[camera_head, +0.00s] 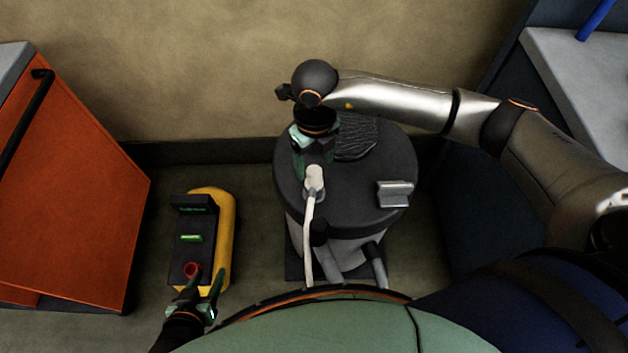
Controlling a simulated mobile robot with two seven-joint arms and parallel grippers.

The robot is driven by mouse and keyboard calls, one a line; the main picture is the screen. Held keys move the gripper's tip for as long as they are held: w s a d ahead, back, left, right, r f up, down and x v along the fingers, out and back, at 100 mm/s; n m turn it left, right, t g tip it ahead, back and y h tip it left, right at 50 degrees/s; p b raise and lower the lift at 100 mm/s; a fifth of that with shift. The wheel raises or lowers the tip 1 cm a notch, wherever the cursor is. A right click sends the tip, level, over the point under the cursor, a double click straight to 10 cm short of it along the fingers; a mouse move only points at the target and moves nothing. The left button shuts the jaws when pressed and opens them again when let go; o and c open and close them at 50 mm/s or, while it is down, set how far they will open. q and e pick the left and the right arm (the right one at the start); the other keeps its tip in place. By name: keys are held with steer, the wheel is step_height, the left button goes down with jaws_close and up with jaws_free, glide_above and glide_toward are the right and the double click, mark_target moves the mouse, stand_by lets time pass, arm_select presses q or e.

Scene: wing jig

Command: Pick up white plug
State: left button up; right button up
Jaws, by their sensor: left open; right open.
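The white plug (315,177) is on the dark round lid of a drum-shaped machine (357,205), near its left side. A white cord runs from it down the front. My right gripper (313,165) is open at the plug, its fingers pointing down near the plug's upper end. I cannot tell whether the fingers touch it. My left gripper (196,299) is open and low at the left, near the front end of a yellow and black device (225,235), away from the plug.
A grey metal bracket (396,193) sits on the lid's right side. An orange cabinet (70,190) stands at the left, and a grey-topped dark cabinet (580,80) at the right. A wall (200,70) is behind. Some floor is clear between the yellow device and the machine.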

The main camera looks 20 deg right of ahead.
mark_target(314, 171)
step_height(314, 171, down, 5)
steer(key=shift+a+f, duration=0.1)
steer(key=shift+f, duration=0.05)
jaws_close()
stand_by(0.7)
